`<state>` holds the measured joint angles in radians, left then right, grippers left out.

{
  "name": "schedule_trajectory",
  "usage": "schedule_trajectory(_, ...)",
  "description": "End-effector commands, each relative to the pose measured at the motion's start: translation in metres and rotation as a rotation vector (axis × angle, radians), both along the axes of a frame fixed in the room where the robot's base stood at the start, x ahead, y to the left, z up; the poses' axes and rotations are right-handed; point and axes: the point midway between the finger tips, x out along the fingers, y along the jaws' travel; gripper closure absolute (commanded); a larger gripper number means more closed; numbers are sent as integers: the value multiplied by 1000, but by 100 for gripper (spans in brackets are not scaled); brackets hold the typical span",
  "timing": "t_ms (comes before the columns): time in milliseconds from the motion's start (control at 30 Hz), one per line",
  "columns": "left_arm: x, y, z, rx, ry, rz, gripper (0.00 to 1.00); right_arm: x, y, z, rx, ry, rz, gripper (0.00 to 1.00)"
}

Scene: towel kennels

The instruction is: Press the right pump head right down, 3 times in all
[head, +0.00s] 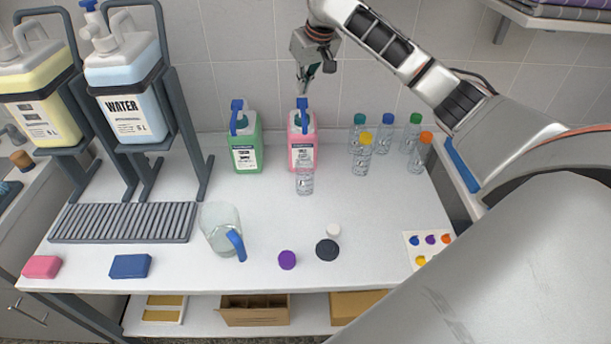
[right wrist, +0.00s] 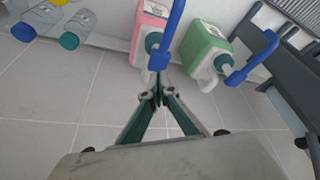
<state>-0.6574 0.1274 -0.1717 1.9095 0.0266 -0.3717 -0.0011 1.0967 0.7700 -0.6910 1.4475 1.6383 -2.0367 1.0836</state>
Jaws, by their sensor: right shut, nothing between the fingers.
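The right pump bottle (head: 302,152) holds pink liquid and has a blue pump head (head: 302,104). It stands at the back of the table, behind a small clear bottle. In the right wrist view the blue pump head (right wrist: 160,58) lies just past my fingertips. My right gripper (head: 304,88) is shut and empty, above the pink bottle's pump head; whether it touches the head I cannot tell. The closed fingertips also show in the right wrist view (right wrist: 159,92). The left pump bottle (head: 246,153) holds green liquid and has a blue pump head too. My left gripper is not in view.
A clear uncapped bottle (head: 305,180) stands right in front of the pink one. Several capped bottles (head: 362,155) stand to the right. A jug (head: 221,230), a purple cap (head: 287,260) and a black disc (head: 327,250) sit nearer. The wall (head: 255,65) is close behind.

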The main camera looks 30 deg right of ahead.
Motion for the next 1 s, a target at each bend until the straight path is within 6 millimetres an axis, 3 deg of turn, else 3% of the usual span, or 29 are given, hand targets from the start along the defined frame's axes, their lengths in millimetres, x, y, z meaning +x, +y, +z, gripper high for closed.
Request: schedule_trajectory(1000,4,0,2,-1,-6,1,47,0,0,-26,0,1,0,100)
